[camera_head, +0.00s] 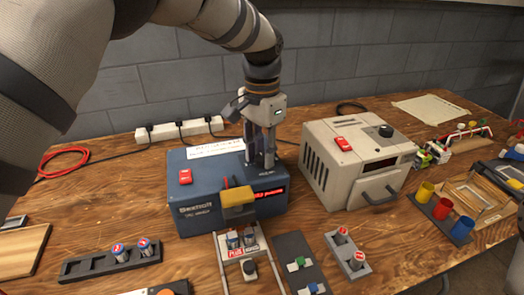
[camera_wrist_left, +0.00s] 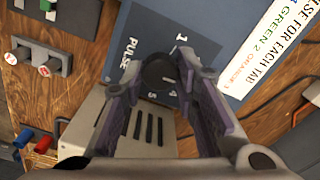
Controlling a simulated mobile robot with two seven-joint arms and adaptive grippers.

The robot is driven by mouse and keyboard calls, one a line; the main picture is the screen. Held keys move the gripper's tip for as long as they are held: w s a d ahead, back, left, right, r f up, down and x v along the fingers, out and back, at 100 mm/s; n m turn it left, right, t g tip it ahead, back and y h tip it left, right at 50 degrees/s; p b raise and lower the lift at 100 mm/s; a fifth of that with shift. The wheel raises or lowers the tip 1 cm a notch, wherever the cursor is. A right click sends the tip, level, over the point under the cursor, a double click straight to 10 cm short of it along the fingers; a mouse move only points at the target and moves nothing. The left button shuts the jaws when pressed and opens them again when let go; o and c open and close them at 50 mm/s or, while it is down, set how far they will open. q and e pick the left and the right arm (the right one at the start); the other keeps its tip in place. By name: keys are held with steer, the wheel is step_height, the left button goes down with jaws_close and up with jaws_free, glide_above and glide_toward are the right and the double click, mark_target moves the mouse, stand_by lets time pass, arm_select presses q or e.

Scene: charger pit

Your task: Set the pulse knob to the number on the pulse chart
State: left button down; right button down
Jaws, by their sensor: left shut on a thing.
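The pulse knob (camera_wrist_left: 160,72) is a dark round knob on the top face of the blue charger (camera_head: 195,197). The word PULSE and a scale with 1 and 5 legible are printed around it; its pointer is hidden. My left gripper (camera_head: 262,163) comes down from above, its fingers closed around the knob; it also shows in the left wrist view (camera_wrist_left: 160,85). The pulse chart (camera_head: 215,148) is a white strip on the charger's top; in the left wrist view (camera_wrist_left: 283,50) it reads GREEN 2 and ORANGE 3, with the rest cut off. My right gripper is not in view.
A beige charger (camera_head: 350,165) stands to the right. Battery holders (camera_head: 110,262) lie in front. A white power strip (camera_head: 180,129) lies behind. Coloured cups (camera_head: 442,208) stand far right.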

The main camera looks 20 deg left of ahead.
mark_target(262, 156)
arm_select(q)
steer(key=shift+m, duration=0.4)
steer(key=c, duration=1.2)
jaws_free()
steer(key=shift+c, duration=0.2)
step_height(262, 156, up, 12)
